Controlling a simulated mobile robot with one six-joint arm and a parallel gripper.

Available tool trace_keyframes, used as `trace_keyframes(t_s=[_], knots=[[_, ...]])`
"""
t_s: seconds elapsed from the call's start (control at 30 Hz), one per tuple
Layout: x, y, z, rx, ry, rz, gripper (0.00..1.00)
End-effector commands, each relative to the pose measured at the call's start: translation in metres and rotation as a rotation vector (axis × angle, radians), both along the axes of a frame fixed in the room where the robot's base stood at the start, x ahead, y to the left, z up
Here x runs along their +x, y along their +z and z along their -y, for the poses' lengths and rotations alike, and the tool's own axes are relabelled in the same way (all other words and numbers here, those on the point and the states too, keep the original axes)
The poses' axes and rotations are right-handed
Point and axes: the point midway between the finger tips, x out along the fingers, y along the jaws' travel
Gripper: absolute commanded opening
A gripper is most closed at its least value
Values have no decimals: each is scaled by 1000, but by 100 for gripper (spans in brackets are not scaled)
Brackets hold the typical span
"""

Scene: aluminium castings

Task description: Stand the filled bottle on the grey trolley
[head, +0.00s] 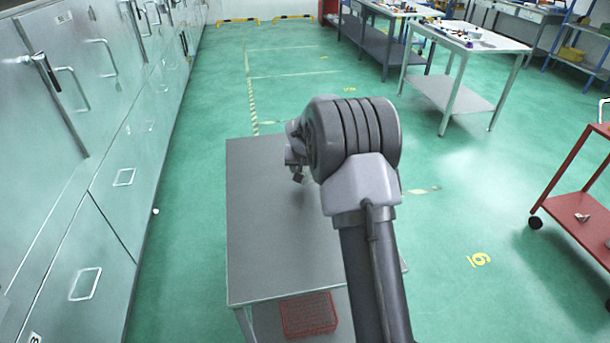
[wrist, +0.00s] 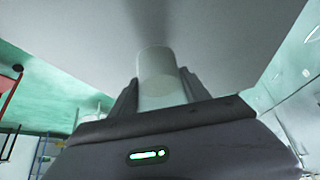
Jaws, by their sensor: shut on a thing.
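My gripper (wrist: 160,88) is shut on a pale, whitish bottle (wrist: 158,66) in the wrist view, with one finger on each side of it. The grey trolley (head: 262,215) stands in the middle of the head view with a flat, bare top. Its grey top (wrist: 90,28) also fills much of the wrist view behind the bottle. In the head view my arm reaches over the trolley's right part and hides the bottle and most of my gripper. I cannot tell whether the bottle touches the top, or see what fills it.
A red wire basket (head: 309,314) is on the trolley's lower shelf. Steel cabinets (head: 75,150) line the left side. A red trolley (head: 578,215) stands at the right. A workbench (head: 470,42) with small items is at the back right. Green floor lies open between them.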

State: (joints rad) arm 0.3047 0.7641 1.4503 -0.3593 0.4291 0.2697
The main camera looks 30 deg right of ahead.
Motion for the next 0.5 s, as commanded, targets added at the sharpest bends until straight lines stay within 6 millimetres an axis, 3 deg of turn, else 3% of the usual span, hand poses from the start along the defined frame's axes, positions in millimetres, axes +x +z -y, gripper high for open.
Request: trace_keyframes(t_s=[0.17,0.5], knots=[[0,-35,0,0,0,-2,4],[0,-36,0,-1,-1,0,4]])
